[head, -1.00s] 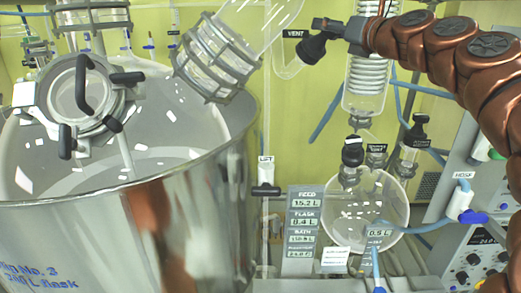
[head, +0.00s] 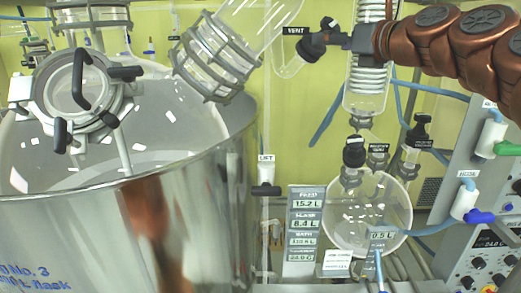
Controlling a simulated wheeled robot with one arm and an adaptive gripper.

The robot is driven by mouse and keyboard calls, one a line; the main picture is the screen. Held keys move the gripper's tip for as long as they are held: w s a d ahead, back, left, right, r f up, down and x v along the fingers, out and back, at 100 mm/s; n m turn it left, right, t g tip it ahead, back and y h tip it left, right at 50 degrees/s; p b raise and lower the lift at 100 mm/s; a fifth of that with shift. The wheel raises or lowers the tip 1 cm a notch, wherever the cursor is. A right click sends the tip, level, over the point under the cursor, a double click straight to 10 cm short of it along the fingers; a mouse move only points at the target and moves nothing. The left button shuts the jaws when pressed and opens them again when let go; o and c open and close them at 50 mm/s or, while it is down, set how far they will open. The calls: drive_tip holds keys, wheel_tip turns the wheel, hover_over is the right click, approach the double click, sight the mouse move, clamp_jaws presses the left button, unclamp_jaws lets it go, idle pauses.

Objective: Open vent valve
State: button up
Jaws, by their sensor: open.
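The vent valve is a black knob (head: 312,46) on a bent glass tube, next to a small black label reading VENT (head: 296,30). My copper-coloured arm reaches in from the upper right. My gripper (head: 334,36) is dark and small in the head view, with its tip right at the knob. The jaws are open around or against the knob; I cannot tell whether they touch it. The arm partly covers the glass coil column behind it.
A large steel bath with a glass flask (head: 200,190) fills the left. A round receiving flask (head: 370,215) hangs at lower right, with a display panel (head: 303,225) beside it. A LIFT handle (head: 265,190) stands between. Grey control boxes (head: 490,245) stand at right.

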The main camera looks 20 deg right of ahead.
drive_tip(key=s+a+f+n+g+y+b, duration=0.2)
drive_tip(key=a+f+n+g, duration=0.4)
drive_tip(key=a+f+n, duration=0.8)
drive_tip(key=shift+a+f+g+y+b, duration=0.35)
drive_tip(key=shift+a+f, duration=1.45)
drive_tip(key=shift+f, duration=1.3)
